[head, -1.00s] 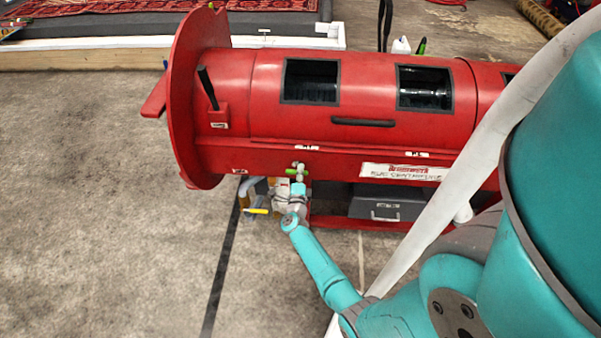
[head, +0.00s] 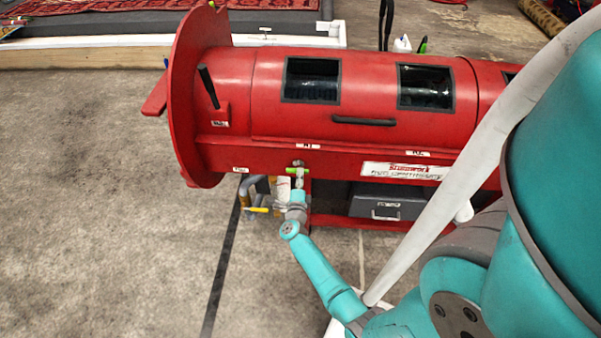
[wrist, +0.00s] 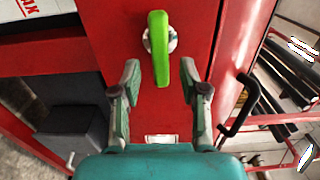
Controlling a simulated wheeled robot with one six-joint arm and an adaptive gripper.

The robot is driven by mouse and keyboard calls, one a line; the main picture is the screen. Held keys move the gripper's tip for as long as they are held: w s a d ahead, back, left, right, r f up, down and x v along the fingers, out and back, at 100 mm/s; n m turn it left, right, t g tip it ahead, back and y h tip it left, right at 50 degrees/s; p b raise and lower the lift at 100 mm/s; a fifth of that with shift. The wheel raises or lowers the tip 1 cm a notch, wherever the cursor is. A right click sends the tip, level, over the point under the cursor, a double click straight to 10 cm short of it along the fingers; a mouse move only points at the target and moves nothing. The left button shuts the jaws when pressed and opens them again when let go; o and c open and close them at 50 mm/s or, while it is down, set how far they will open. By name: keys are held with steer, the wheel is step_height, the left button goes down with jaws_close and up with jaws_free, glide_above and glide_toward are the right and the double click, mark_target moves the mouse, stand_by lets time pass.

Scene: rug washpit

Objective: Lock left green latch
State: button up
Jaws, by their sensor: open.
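The green latch (wrist: 160,50) is a bright green lever on a round pale mount, fixed to the red machine's front panel. In the wrist view its lever hangs down from the mount, and its lower end lies between the two finger pads of my gripper (wrist: 160,76). There is a visible gap on each side, so my gripper is open and not clamped on it. In the head view the green latch (head: 290,170) is small, below the drum, and partly hidden by my gripper (head: 299,178).
The red drum machine (head: 350,110) has a black handle (head: 363,121), which also shows at right in the wrist view (wrist: 240,107). A grey drawer box (head: 388,201) and a yellow-handled valve (head: 257,210) sit below the drum. Grey floor is free at left.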

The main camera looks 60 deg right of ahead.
steer(key=v, duration=0.9)
stand_by(0.3)
steer(key=s+a+r+n+t+y, duration=0.35)
steer(key=a+n, duration=0.25)
steer(key=a, duration=0.2)
steer(key=s+a+r+n+t+y, duration=0.2)
steer(key=s+a+r+n+t, duration=0.1)
steer(key=s+a+n, duration=0.3)
steer(key=s+a+r+n+t+y, duration=0.3)
steer(key=a+n, duration=0.3)
steer(key=a, duration=0.3)
steer(key=s+a+r+n+g+y, duration=0.1)
steer(key=s+a+r+n+y, duration=0.7)
steer(key=s+a+r+n, duration=0.3)
step_height(320, 180, up, 3)
steer(key=s+n, duration=0.1)
steer(key=n, duration=0.1)
steer(key=shift+f+n, duration=0.15)
steer(key=shift+n, duration=0.15)
steer(key=shift+s+d+g, duration=0.1)
steer(key=shift+s+g, duration=0.05)
steer(key=shift+g, duration=0.1)
